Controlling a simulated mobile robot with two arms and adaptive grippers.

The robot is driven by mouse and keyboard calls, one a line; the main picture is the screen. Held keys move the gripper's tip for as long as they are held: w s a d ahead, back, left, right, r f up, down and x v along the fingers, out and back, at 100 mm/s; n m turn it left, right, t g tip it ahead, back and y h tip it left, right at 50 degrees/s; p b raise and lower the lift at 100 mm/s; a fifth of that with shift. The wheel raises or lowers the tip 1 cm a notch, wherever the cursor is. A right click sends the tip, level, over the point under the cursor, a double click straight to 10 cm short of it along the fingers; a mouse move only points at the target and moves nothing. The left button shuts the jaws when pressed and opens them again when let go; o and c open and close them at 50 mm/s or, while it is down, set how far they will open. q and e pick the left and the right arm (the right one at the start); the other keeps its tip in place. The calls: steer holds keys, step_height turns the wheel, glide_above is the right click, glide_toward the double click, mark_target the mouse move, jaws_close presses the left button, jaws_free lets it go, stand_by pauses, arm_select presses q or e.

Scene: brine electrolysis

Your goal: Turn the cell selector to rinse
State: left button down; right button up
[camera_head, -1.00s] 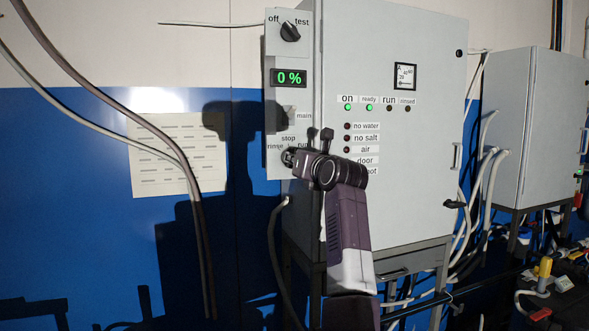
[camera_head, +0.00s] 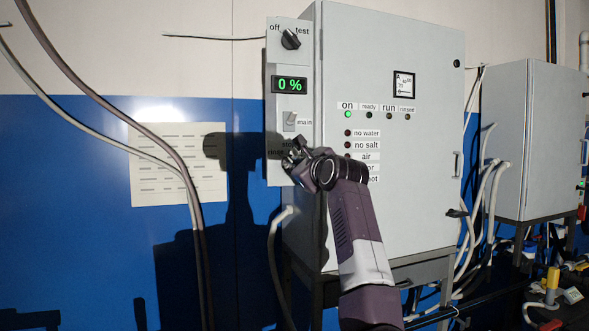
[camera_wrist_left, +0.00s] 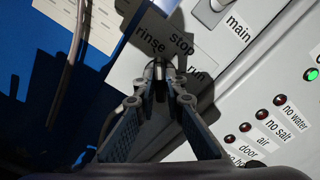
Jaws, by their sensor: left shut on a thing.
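The cell selector (camera_wrist_left: 158,70) is a small knob on the narrow side panel (camera_head: 273,105) of the grey cabinet. In the left wrist view the labels rinse (camera_wrist_left: 150,39), stop (camera_wrist_left: 181,43) and run (camera_wrist_left: 196,73) stand around it. My left gripper (camera_head: 293,152) is at the panel's lower end, its fingers shut on the knob; the fingertips also show in the left wrist view (camera_wrist_left: 161,77). The fingers cover most of the knob, and I cannot tell for sure where it points. In the head view my gripper hides the knob. My right gripper is not in view.
Above the selector are the main switch (camera_head: 290,121), a display (camera_head: 289,85) reading 0 % and an off/test knob (camera_head: 291,39). The on lamp (camera_head: 348,114) is green; the ready lamp (camera_head: 369,115) is dark. Cables (camera_head: 160,140) hang at the left.

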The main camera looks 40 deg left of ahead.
arm_select(q)
steer(key=shift+n, duration=1)
steer(key=c, duration=2)
jaws_free()
steer(key=shift+d, duration=0.1)
steer(key=v, duration=1.1)
steer(key=shift+s+d+f, duration=0.1)
steer(key=shift+s+d, duration=0.15)
steer(key=shift+d, duration=0.05)
